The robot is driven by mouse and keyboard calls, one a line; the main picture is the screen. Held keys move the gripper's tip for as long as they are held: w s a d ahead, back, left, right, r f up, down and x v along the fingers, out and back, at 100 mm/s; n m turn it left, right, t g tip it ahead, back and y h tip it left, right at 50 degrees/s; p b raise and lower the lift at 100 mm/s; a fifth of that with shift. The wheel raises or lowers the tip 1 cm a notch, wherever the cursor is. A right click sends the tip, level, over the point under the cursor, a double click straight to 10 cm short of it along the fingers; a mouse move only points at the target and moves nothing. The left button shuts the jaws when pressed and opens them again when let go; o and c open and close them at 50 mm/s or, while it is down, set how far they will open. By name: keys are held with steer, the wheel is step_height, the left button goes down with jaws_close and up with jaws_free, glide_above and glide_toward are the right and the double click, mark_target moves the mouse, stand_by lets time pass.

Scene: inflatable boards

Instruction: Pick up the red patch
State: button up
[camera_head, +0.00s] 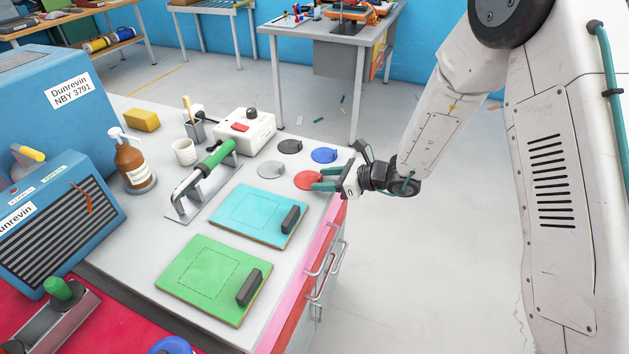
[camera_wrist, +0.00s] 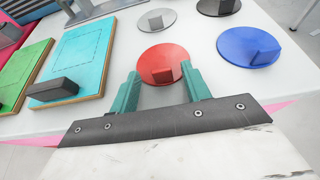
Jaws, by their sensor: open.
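The red patch (camera_head: 307,180) is a flat round disc lying on the white bench near its right edge. In the wrist view the red patch (camera_wrist: 162,58) has a small upright red tab (camera_wrist: 162,76) on its near side. My gripper (camera_head: 322,180) reaches in from the right, low over the bench. In the wrist view its two teal fingers (camera_wrist: 160,82) are apart, one on each side of the tab, with nothing held. I cannot tell whether the fingertips touch the disc.
A grey patch (camera_head: 271,170), a black patch (camera_head: 290,147) and a blue patch (camera_head: 324,155) lie close by. A cyan board (camera_head: 252,208) and a green board (camera_head: 205,285) lie nearer on the bench. A green-handled tool (camera_head: 215,155) stands to the left.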

jaws_close()
steer(key=shift+r, duration=0.15)
